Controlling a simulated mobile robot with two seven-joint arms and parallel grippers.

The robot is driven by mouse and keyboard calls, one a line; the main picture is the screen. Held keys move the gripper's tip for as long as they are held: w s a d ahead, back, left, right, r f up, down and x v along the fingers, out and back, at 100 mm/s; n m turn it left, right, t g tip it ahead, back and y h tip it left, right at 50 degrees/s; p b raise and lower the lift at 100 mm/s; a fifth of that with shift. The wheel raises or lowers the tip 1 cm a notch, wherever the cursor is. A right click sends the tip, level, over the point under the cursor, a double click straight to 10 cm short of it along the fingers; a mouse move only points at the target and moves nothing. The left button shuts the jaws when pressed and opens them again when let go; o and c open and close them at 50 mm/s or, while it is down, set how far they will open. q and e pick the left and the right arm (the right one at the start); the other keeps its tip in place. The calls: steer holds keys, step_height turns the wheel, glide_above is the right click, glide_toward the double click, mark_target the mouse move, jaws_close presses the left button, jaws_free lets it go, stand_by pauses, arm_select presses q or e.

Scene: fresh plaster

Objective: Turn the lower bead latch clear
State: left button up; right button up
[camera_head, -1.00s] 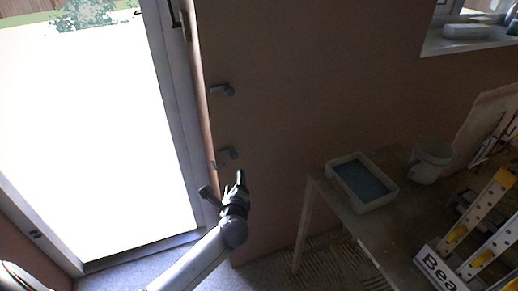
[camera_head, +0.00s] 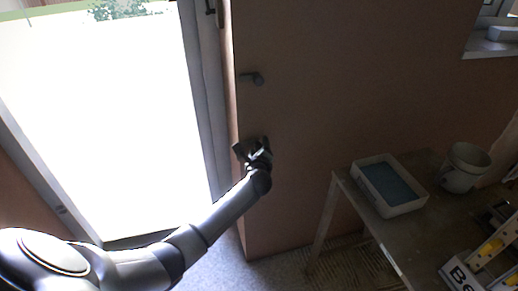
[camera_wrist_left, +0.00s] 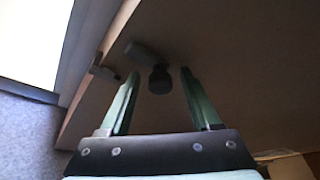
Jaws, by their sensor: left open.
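The lower bead latch shows in the left wrist view as a dark lever (camera_wrist_left: 143,52) with a round dark knob (camera_wrist_left: 160,80), set on the brown wall beside the opening. My left gripper (camera_wrist_left: 160,74) is open, and its two green fingers stand on either side of the knob in that picture, with a gap to each. Whether the fingertips reach around the knob in depth, I cannot tell. In the head view my left gripper (camera_head: 258,150) is at the wall and hides most of the lower latch. My right gripper is not in view.
An upper latch (camera_head: 252,78) sits higher on the same wall edge. The bright glazed door (camera_head: 100,120) is to the left. At right a table (camera_head: 345,182) carries a white tray (camera_head: 402,209) of blue content and a bucket (camera_head: 464,168). A stepladder (camera_head: 492,247) is at lower right.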

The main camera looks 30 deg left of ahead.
arm_select(q)
steer(key=shift+w+a, duration=0.15)
steer(key=shift+w, duration=0.15)
steer(key=shift+f, duration=0.1)
jaws_close()
stand_by(0.4)
